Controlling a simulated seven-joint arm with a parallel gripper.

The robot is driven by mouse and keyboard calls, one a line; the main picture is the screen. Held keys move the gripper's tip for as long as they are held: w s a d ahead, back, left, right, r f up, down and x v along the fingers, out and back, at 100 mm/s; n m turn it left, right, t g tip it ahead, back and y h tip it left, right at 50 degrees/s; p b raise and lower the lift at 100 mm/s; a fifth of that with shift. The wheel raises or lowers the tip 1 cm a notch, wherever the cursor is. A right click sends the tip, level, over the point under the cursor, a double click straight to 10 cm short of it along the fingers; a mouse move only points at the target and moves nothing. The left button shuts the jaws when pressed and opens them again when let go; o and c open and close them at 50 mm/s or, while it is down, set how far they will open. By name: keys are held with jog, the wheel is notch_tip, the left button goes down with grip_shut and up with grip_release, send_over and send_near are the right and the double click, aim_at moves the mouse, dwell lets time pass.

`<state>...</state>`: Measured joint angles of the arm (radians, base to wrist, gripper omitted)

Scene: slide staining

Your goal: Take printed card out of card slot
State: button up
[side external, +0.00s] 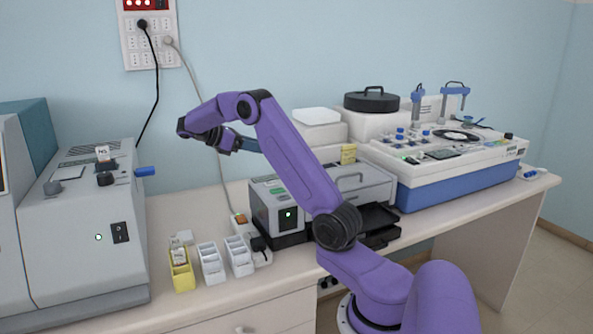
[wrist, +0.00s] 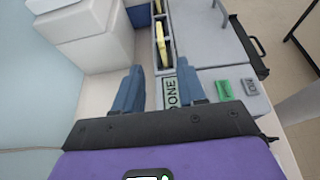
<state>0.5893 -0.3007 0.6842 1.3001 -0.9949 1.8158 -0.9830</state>
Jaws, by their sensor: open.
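My gripper (side external: 250,145) is in the air above the left end of the grey printer-like machine, its blue fingers pointing right. In the wrist view my gripper (wrist: 160,70) is open, with nothing seen held between the fingers. A narrow slot (wrist: 155,52) on the machine's top lies just beyond the fingertips and holds upright yellow cards (wrist: 163,40). The yellow cards also show in the side view (side external: 348,153), right of my gripper and apart from it. A label reading DONE (wrist: 170,92) shows between the fingers. Any print on the cards is too small to read.
White boxes (side external: 318,128) stand behind the machine (side external: 290,208). A handle (wrist: 250,40) sticks out of the machine. A staining unit (side external: 450,165) stands at right. A yellow holder (side external: 182,275) and white holders (side external: 211,262) stand in front at left, near a grey instrument (side external: 75,220).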

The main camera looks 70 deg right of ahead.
jog(key=x, duration=1.7)
jog(key=shift+s+d, duration=0.15)
jog(key=shift+d, duration=0.1)
grip_shut()
